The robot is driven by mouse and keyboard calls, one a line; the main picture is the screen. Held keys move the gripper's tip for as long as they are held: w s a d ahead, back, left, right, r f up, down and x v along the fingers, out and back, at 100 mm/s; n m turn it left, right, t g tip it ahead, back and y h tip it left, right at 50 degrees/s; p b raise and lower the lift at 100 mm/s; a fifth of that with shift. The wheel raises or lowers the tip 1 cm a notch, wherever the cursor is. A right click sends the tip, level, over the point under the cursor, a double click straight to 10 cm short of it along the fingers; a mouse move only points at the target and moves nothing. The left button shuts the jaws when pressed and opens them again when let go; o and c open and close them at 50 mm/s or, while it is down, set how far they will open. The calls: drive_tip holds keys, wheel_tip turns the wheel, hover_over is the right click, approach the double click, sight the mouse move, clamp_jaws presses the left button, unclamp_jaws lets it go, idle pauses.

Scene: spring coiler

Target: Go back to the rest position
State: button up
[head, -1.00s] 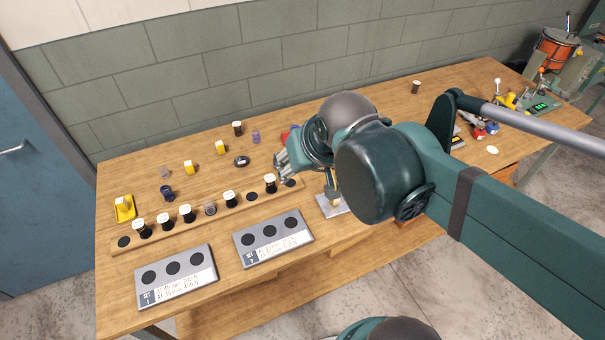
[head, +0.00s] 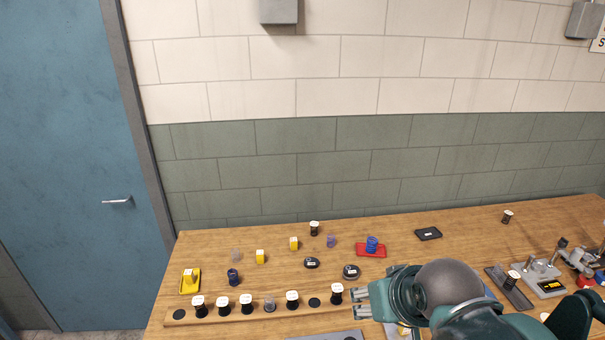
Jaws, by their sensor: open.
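My gripper (head: 362,302) is at the lower middle right of the head view, over the front part of the workbench (head: 215,262). Its fingers point left and look open, with nothing seen between them. The fingertips appear just right of the last white-topped black spool (head: 337,296) in the wooden rack (head: 182,322); I cannot tell the height gap. My arm runs off toward the lower right. No marked rest position shows.
The rack holds several white-topped spools and a clear one (head: 270,305). Behind it are yellow blocks (head: 294,243), a dark blue coil (head: 233,277), and a red tray (head: 361,252) with a blue coil (head: 372,243). Fixtures (head: 541,271) stand at the right.

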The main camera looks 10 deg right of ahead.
drive_tip(key=shift+f+b, duration=1.3)
drive_tip(key=shift+f, duration=0.35)
